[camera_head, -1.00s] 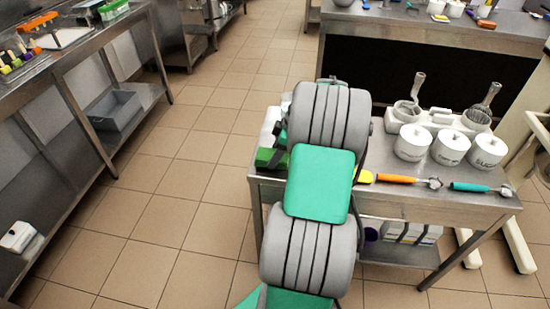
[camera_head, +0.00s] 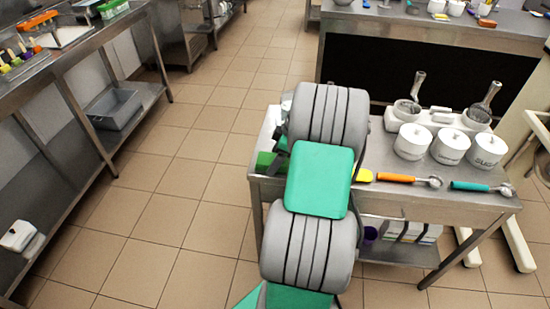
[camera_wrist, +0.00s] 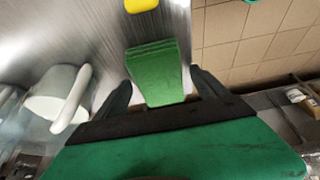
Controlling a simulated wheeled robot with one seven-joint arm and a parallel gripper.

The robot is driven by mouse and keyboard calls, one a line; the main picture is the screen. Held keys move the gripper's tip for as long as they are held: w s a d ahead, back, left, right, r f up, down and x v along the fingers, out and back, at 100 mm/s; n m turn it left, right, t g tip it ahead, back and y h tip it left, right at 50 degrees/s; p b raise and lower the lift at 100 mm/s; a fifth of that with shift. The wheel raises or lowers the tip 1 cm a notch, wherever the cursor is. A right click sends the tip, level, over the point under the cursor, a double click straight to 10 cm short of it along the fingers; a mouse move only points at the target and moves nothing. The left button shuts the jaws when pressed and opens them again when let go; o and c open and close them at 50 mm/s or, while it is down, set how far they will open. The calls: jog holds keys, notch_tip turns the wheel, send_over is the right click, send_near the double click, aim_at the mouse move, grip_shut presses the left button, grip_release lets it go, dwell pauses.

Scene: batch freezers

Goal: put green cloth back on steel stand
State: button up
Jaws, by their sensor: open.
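The green cloth (camera_wrist: 158,72) is a folded, layered block in the wrist view, over the steel stand's surface (camera_wrist: 95,25). My gripper (camera_wrist: 160,80) is open, with one dark finger on each side of the cloth's near end. I cannot tell whether the fingers touch it. In the head view, the green cloth (camera_head: 267,164) shows at the left end of the steel stand (camera_head: 400,202), partly hidden by my arm. My gripper is hidden behind my arm there.
White lidded jars (camera_head: 449,147) and a white holder (camera_head: 437,117) stand at the stand's back. Orange (camera_head: 396,178) and teal (camera_head: 470,186) handled scoops lie near its front edge. A white handled container (camera_wrist: 55,98) is left of my gripper. Floor (camera_head: 165,210) is clear at left.

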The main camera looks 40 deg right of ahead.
jog(key=v, duration=1.2)
jog(key=w+a+r+m+h, duration=0.1)
jog(key=w+a+r+m, duration=0.1)
jog(key=a, duration=1)
jog(key=w+a+r+m, duration=0.1)
jog(key=a+m, duration=0.1)
jog(key=a, duration=1)
jog(key=s+a+f+m+h, duration=0.1)
jog(key=s+a+f+m, duration=0.1)
jog(key=s+a, duration=0.7)
jog(key=shift+s+a+f+m+h+p, duration=0.3)
jog(key=shift+a+m+h, duration=0.1)
jog(key=shift+a+m, duration=0.45)
